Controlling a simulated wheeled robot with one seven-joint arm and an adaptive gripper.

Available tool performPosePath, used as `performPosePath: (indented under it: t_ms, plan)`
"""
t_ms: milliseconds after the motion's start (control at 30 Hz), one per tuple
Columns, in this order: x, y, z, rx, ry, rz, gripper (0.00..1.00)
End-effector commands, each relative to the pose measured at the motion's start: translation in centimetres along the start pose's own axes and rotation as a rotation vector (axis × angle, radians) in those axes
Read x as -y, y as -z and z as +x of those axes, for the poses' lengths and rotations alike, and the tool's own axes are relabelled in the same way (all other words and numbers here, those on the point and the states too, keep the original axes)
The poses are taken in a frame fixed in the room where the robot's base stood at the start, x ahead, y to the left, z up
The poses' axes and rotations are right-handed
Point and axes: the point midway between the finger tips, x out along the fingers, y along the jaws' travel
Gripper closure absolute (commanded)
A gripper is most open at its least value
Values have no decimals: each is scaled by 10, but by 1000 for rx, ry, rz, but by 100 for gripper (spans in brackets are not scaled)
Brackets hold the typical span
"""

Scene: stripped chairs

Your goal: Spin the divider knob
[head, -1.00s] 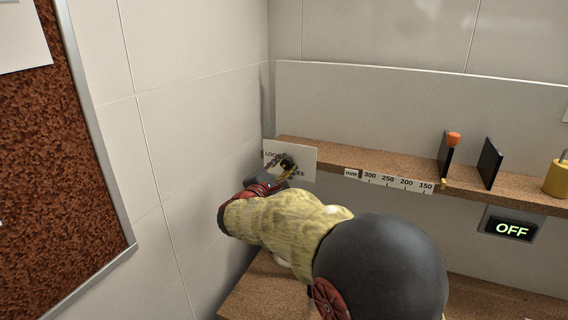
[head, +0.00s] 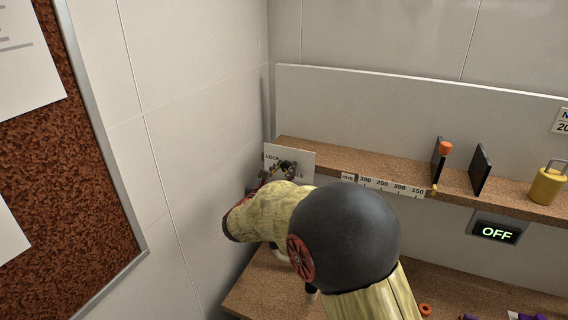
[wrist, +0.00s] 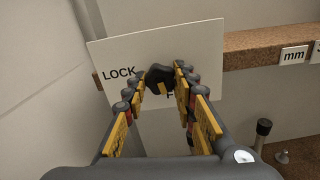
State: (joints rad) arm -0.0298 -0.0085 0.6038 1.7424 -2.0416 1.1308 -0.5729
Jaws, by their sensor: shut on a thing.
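The divider knob (wrist: 159,76) is a black knob with a small yellow mark, on a white plate (wrist: 205,45) that reads "LOCK" at its left. Lettering below the knob is partly hidden by my fingers. My gripper (wrist: 161,84) is shut on the knob, with a yellow-padded finger on either side. In the head view the plate (head: 304,158) sits at the left end of the cork shelf, and my arm partly covers it and my gripper (head: 285,168).
The cork shelf (head: 330,162) carries a millimetre scale (head: 382,187), two black divider panels (head: 481,170), an orange knob (head: 446,148) and a yellow padlock (head: 547,183). A display (head: 497,231) below reads "OFF". A tiled wall and a cork board (head: 70,180) stand at left.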

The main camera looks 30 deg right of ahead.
Motion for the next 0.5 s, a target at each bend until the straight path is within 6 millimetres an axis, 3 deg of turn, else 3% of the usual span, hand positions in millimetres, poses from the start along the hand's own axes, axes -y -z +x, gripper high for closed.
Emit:
performPosePath:
  t_ms: [500]
  plan:
    - [0,1,0,-2,0,-157,98]
